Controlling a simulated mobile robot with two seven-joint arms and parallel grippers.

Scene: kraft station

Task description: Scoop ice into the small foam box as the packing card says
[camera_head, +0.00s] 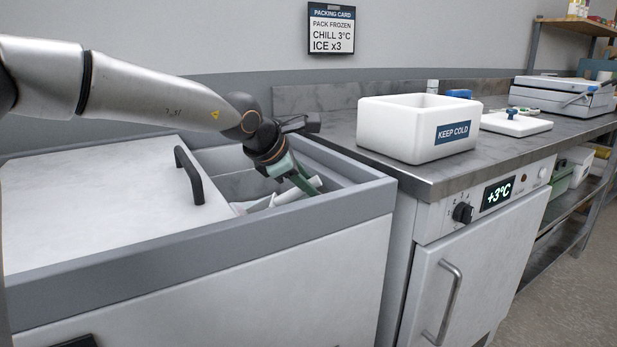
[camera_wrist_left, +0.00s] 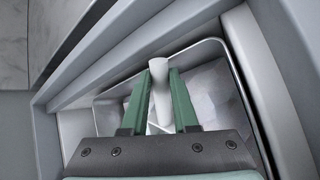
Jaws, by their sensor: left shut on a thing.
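The small white foam box (camera_head: 400,143) with a KEEP COLD label stands open on the steel counter. The packing card (camera_head: 331,30) on the wall reads PACK FROZEN, CHILL 3°C, ICE x3. My left gripper (camera_head: 306,184) reaches down into the open part of the ice chest (camera_head: 335,167). In the left wrist view its green fingers (camera_wrist_left: 160,85) are shut on a white scoop handle (camera_wrist_left: 159,66). The scoop (camera_head: 291,194) is partly hidden by the gripper. Pale ice (camera_wrist_left: 205,90) lies around it. I cannot tell whether the scoop holds ice. My right gripper is not in view.
The chest's lid (camera_head: 100,195) with a black handle (camera_head: 188,175) covers its left part. A white foam lid (camera_head: 516,124) lies on the counter (camera_head: 345,125), right of the box. The cabinet display (camera_head: 498,192) reads +3°C. A closed grey case (camera_head: 565,95) stands farther right.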

